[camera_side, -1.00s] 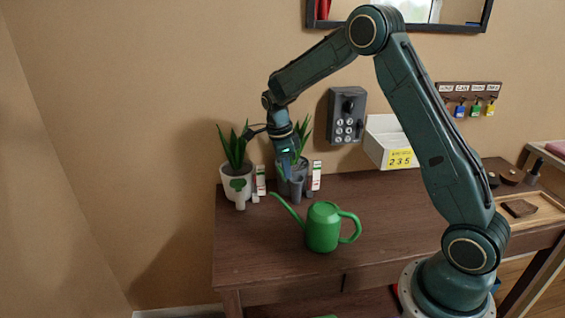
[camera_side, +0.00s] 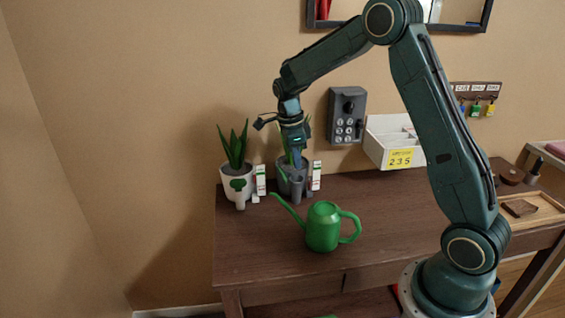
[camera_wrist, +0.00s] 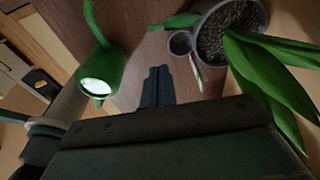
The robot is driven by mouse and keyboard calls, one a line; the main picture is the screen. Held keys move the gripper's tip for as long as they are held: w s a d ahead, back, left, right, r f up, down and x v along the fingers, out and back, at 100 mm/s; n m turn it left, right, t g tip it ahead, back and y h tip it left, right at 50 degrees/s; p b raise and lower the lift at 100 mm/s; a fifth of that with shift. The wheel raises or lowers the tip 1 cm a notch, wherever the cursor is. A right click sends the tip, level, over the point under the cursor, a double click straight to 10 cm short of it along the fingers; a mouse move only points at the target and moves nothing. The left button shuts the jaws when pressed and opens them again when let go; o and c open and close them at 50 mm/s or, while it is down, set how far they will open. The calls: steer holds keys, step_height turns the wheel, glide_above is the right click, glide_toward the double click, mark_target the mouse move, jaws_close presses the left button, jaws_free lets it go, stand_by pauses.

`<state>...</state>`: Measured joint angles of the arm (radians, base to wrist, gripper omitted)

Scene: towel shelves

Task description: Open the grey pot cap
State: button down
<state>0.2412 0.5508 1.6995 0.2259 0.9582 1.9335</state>
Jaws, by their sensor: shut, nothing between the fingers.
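The grey pot (camera_side: 283,187) stands at the back left of the brown table, with a green-leaved plant in it and a small grey spout on its front. In the wrist view the grey pot (camera_wrist: 198,38) is at the top right, with soil and long leaves. Its round spout mouth (camera_wrist: 180,43) sits beside the rim; I cannot tell whether a cap covers it. My gripper (camera_side: 297,163) points down just above the front of the pot and hides part of the plant. In the wrist view my gripper (camera_wrist: 158,73) is shut and empty, apart from the spout.
A white pot (camera_side: 236,187) with a plant stands left of the grey one. White label stands (camera_side: 260,180) flank the grey pot. A green watering can (camera_side: 322,228) is in front, its spout toward the pots. A white box (camera_side: 392,142) and grey keypad (camera_side: 347,115) are behind. The front left tabletop is clear.

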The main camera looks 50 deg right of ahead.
steer(key=w+a+r, duration=0.5)
steer(key=r, duration=0.1)
steer(key=shift+w+a+r, duration=0.15)
steer(key=shift+r, duration=0.05)
stand_by(0.4)
steer(key=w+a+f+m, duration=0.1)
steer(key=m, duration=1.1)
steer(key=w+a+f+m, duration=0.1)
steer(key=m, duration=1.1)
steer(key=w+a+f+m, duration=0.1)
steer(key=m, duration=1.1)
steer(key=shift+a+f+g+h, duration=0.1)
steer(key=shift+f+g+h, duration=0.3)
